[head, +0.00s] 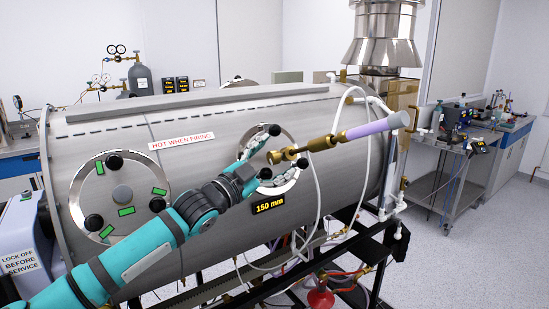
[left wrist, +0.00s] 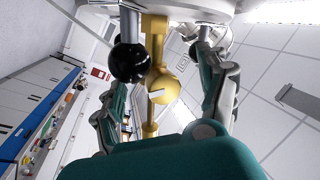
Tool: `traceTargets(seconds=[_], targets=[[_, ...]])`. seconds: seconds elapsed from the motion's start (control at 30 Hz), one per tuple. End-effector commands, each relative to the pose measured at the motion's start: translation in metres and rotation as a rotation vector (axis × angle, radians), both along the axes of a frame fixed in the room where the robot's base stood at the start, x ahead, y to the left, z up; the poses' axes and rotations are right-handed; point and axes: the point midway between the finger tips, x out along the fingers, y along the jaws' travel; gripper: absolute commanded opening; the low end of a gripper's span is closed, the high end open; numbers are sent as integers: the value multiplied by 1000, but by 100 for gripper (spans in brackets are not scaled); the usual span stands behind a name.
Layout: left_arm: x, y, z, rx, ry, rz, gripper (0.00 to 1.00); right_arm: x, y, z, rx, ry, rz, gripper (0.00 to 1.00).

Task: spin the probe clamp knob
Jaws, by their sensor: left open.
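The probe is a brass fitting (head: 325,142) with a long lilac handle (head: 376,127), sticking out of the round port on the steel chamber. A round brass knob (head: 275,157) sits at its left end. In the left wrist view this brass knob (left wrist: 167,88) shows a white mark and lies between my fingers. My left gripper (head: 270,158) is open at the port, one finger above the knob and one below. In the left wrist view the left gripper (left wrist: 163,82) has a finger on each side, with no clear contact. My right gripper is out of view.
A black ball knob (left wrist: 130,62) is close to the left finger in the wrist view. The port's rim (head: 291,183) has black knobs, and a white hose (head: 317,195) hangs beside it. Another round flange (head: 123,171) is to the left.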

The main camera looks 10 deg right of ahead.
Motion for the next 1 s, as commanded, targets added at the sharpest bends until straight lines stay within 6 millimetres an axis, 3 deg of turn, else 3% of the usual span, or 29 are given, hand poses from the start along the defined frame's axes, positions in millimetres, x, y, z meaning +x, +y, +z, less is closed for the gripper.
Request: traceTargets(seconds=[0.73,1.0], targets=[[-29,41,-9,-3,0,-1,76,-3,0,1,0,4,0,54],[-35,48,-10,-2,-1,-2,76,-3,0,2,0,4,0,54]])
